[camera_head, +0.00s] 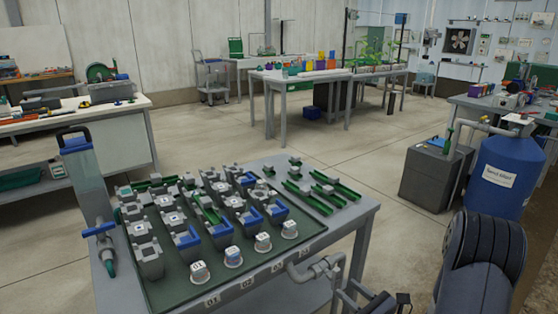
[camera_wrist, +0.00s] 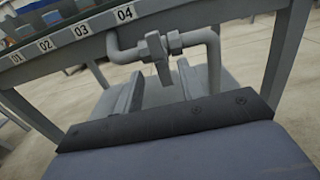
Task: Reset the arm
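My gripper shows at the bottom edge of the head view (camera_head: 374,298), in front of the right end of a grey bench (camera_head: 345,228). In the wrist view my gripper (camera_wrist: 158,88) has its two grey fingers apart, with nothing between them. Beyond the fingers is a grey pipe with a valve-like fitting (camera_wrist: 160,45) under the bench edge. The same pipe shows in the head view (camera_head: 318,268). I cannot tell how far the fingers are from it. My dark arm link fills the lower right of the head view.
A dark green tray (camera_head: 165,292) on the bench holds several grey and blue fittings and labelled cups. A blue tank (camera_head: 497,175) and a grey box (camera_head: 432,178) stand at right. Open floor lies behind the bench.

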